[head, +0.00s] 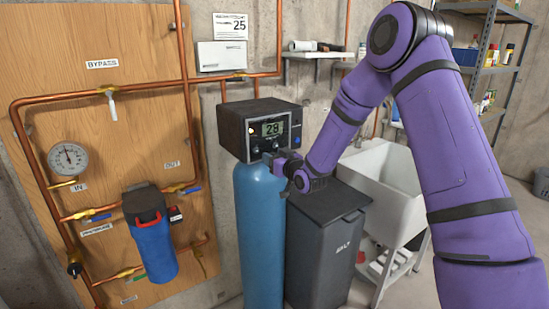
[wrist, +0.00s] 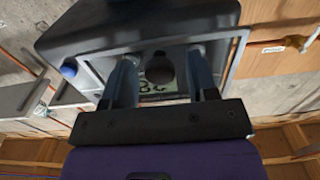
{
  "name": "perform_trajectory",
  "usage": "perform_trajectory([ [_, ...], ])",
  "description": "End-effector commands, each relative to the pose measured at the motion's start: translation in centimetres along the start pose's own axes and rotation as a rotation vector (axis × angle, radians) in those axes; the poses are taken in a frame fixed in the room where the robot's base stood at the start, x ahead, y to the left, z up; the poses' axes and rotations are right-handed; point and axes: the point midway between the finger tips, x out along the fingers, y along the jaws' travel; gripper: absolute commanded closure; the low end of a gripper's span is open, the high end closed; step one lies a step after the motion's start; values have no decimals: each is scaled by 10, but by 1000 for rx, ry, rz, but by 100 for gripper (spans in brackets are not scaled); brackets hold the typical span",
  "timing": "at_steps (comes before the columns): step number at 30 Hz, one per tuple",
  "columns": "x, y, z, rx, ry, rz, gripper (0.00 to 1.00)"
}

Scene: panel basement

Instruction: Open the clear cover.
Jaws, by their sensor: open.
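The dark control head (head: 262,130) sits on top of a blue tank, with a display (head: 272,128) reading 28 on its front. I cannot clearly make out the clear cover; a light-edged frame surrounds the front face in the wrist view. My gripper (head: 276,160) is at the lower front of the head. In the wrist view my gripper (wrist: 163,72) is open, its two fingers on either side of a dark round knob (wrist: 160,68) in front of the display. I cannot tell whether they touch it.
The blue tank (head: 259,230) stands under the head. A grey salt bin (head: 322,250) is right of it, and a white sink (head: 385,190) further right. A wooden panel (head: 130,50) with copper pipes, a gauge (head: 68,158) and a blue filter (head: 153,248) is at left.

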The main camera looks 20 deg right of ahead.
Motion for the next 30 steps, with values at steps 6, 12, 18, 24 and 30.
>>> perform_trajectory([
  [6,2,0,0,0,0,0,47],
  [12,2,0,0,0,0,0,74],
  [18,1,0,0,0,0,0,100],
  [24,-1,0,-2,0,-16,0,100],
  [30,-12,0,-6,-3,-93,1,100],
])
